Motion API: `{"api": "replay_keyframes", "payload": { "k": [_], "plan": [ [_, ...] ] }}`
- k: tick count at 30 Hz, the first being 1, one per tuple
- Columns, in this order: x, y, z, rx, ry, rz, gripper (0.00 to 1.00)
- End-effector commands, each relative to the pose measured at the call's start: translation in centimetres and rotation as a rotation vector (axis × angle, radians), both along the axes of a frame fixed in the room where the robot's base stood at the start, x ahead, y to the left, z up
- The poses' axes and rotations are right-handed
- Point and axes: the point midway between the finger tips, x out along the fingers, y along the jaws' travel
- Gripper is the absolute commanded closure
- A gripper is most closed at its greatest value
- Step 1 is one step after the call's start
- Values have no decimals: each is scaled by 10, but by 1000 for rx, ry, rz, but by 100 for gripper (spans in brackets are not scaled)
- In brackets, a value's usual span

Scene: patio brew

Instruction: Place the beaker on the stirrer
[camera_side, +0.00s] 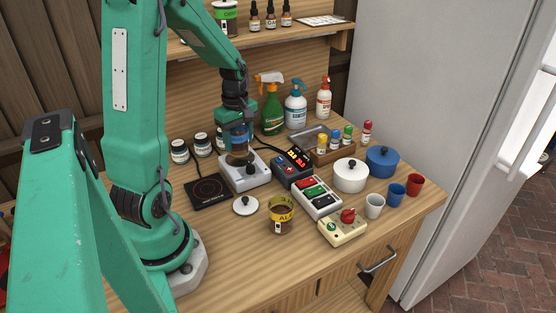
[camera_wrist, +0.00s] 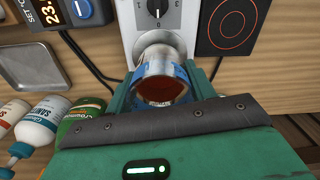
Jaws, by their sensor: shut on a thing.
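My gripper (camera_side: 240,128) points down over the stirrer and is shut on the beaker. The beaker (camera_side: 238,148) is a clear vessel, upright, with brown liquid inside. In the wrist view the beaker (camera_wrist: 161,88) sits between the two fingers, its round mouth facing the camera. The stirrer (camera_side: 252,183) is a white box with a dark knob on its front, directly under the beaker. In the wrist view the stirrer (camera_wrist: 135,30) shows its knob beyond the beaker. The beaker's base is at or just above the stirrer's round plate; I cannot tell if they touch.
A black hot plate (camera_side: 208,191) lies left of the stirrer. Spray bottles (camera_side: 271,105) stand behind. The front left bench is clear.

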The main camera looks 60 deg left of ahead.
Motion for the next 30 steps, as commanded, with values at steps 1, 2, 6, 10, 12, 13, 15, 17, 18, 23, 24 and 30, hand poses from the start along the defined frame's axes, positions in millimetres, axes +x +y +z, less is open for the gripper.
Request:
{"api": "replay_keyframes", "payload": {
  "k": [1,2,6,10,12,13,15,17,18,23,24,30],
  "plan": [
    [0,0,-6,-2,3,0,75],
    [0,0,-9,-1,2,0,75],
    [0,0,-17,0,0,0,75],
    [0,0,-17,1,-2,0,75],
    [0,0,-17,1,-1,0,75],
    [0,0,-17,1,-1,0,75],
    [0,0,-17,1,-1,0,75],
    [0,0,-18,0,-1,0,75],
    [0,0,-19,0,-1,0,75],
    [0,0,-20,0,0,0,28],
    [0,0,-20,0,0,0,24],
    [0,0,-20,0,0,0,24]
  ]
}}
